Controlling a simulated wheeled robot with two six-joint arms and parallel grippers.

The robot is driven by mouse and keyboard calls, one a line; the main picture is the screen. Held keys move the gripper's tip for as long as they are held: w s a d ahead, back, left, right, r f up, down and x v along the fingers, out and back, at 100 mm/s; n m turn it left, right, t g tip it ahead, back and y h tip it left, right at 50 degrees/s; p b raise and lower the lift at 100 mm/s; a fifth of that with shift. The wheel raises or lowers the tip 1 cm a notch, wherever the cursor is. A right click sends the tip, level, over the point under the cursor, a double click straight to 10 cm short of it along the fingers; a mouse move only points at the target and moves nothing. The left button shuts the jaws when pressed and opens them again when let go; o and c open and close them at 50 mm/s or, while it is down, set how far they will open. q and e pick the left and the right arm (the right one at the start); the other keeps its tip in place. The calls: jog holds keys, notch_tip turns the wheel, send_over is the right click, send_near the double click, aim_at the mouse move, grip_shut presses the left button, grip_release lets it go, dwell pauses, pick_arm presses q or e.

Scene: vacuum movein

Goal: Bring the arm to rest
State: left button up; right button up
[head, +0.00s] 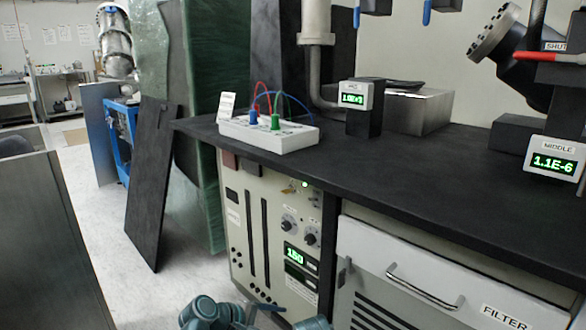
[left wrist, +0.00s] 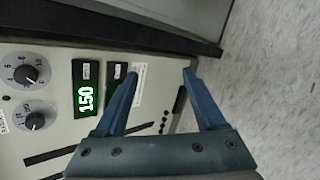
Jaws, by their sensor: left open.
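My left arm shows as teal links at the bottom middle of the head view, low in front of the cabinet. In the left wrist view my left gripper (left wrist: 160,82) is open, with its two blue fingers apart and nothing between them. The control panel (left wrist: 50,95) with its round knobs and a green 150 display (left wrist: 86,98) lies behind the fingers. The same panel (head: 262,228) shows in the head view, with two knobs and its display. I cannot tell whether the fingers touch the panel. My right gripper is not in view.
A black bench top (head: 420,165) runs above the panel. It carries a white box with coloured cables (head: 268,135), a small gauge (head: 354,95) and the MIDDLE gauge (head: 553,162). A drawer with a handle (head: 425,287) is at the right. Clear floor (head: 180,280) lies left of the panel.

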pick_arm(q)
jog(key=s+a+f+m+g+y, duration=0.5)
jog(key=s+a+f+m+y, duration=0.35)
jog(key=a+m, duration=0.25)
jog(key=s+d+r+m+y+p, duration=0.1)
jog(key=s+d+r+m+p, duration=0.15)
jog(key=d+r+p, duration=0.4)
jog(key=s+d+r+m+y+p, duration=0.1)
jog(key=s+d+r+m+p, duration=0.2)
jog(key=r+p, duration=0.6)
notch_tip(320, 180, up, 37)
jog(key=n+p, duration=0.1)
jog(key=p, duration=3.6)
jog(key=shift+d+f+g, duration=0.15)
jog(key=shift+d+g, duration=0.2)
jog(key=shift+g, duration=0.05)
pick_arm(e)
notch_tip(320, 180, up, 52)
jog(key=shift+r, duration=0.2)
pick_arm(q)
jog(key=shift+s+f, duration=0.1)
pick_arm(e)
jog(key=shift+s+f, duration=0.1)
